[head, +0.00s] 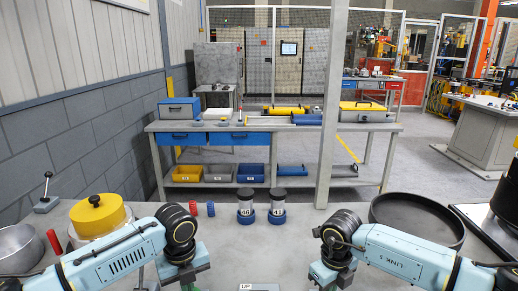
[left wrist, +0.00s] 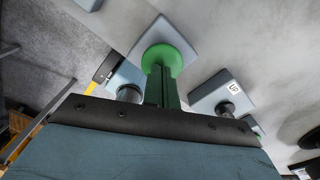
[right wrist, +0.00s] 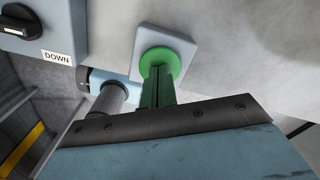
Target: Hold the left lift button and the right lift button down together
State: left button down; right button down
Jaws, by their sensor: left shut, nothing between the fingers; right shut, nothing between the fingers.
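The left lift button, a round green cap (left wrist: 172,54) on a grey square base, is in the left wrist view. My left gripper (left wrist: 160,72) is shut and empty, its fingertips overlapping the cap's near part. The right lift button, a like green cap (right wrist: 162,58) on a pale base, is in the right wrist view. My right gripper (right wrist: 157,72) is shut and empty, its tips over the cap's near part. I cannot tell whether either cap is touched or pressed.
A box labelled UP (head: 259,287) lies between my arms. A box labelled DOWN (right wrist: 52,30) with a black knob is beside the right button. Two clear jars (head: 246,206) with blue bases, a yellow-lidded pot (head: 98,214) and a black round tray (head: 420,218) stand on the bench.

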pick_arm(q)
jog(key=shift+w+r, duration=0.1)
jog(key=shift+r, duration=2.5)
pick_arm(e)
jog(key=shift+s+f, duration=0.2)
jog(key=shift+f, duration=0.05)
jog(key=shift+w+r, duration=0.2)
jog(key=shift+r, duration=3.5)
